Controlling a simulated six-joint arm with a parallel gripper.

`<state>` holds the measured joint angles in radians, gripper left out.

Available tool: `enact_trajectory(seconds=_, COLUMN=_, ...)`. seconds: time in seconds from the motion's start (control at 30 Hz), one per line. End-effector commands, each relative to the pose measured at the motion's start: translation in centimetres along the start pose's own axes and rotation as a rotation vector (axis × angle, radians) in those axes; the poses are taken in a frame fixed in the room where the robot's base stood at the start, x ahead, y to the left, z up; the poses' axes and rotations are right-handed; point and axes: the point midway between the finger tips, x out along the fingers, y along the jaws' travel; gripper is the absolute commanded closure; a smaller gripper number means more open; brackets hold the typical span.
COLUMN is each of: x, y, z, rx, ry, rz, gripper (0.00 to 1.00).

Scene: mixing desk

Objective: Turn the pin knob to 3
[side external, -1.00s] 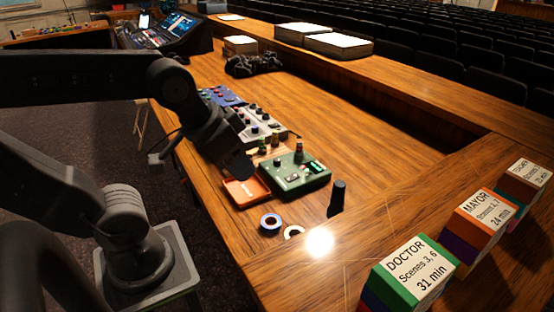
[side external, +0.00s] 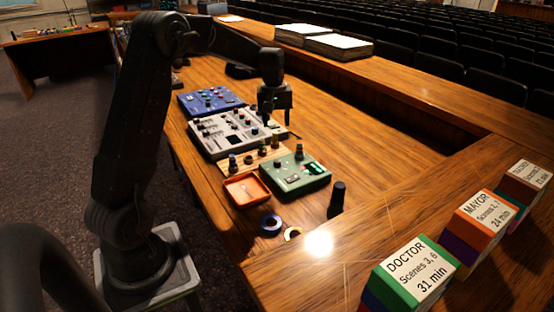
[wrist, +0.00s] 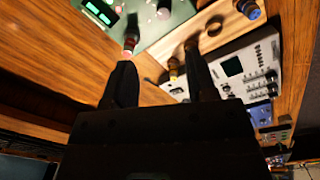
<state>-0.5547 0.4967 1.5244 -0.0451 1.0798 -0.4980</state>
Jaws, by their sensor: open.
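I cannot tell which of the several knobs is the pin knob. A green box (side external: 296,176) has a dark knob (side external: 278,164), a red-topped knob (side external: 299,151) and a lit green display. A wooden strip (side external: 243,162) with several small knobs lies beside it. My gripper (side external: 277,122) points down, open and empty, above the right end of the white mixer (side external: 222,131). Dial markings are too small to read.
A blue panel (side external: 210,99) lies behind the mixer. Labelled blocks (side external: 415,270) line the right ledge.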

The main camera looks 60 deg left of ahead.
Motion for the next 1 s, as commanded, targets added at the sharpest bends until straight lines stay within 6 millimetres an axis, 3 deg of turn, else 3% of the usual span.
enact_trajectory(seconds=0.1, x=1.1, y=-0.4, z=-1.2, rx=-0.037, ry=-0.014, rz=-0.006, gripper=0.48)
enact_trajectory(seconds=0.27, x=2.4, y=-0.5, z=-1.3, rx=-0.043, ry=-0.016, rz=-0.008, gripper=0.48)
enact_trajectory(seconds=0.7, x=10.9, y=-0.5, z=-1.1, rx=-0.040, ry=-0.018, rz=-0.009, gripper=0.48)
enact_trajectory(seconds=1.0, x=14.5, y=-0.5, z=-1.1, rx=-0.040, ry=-0.014, rz=-0.007, gripper=0.48)
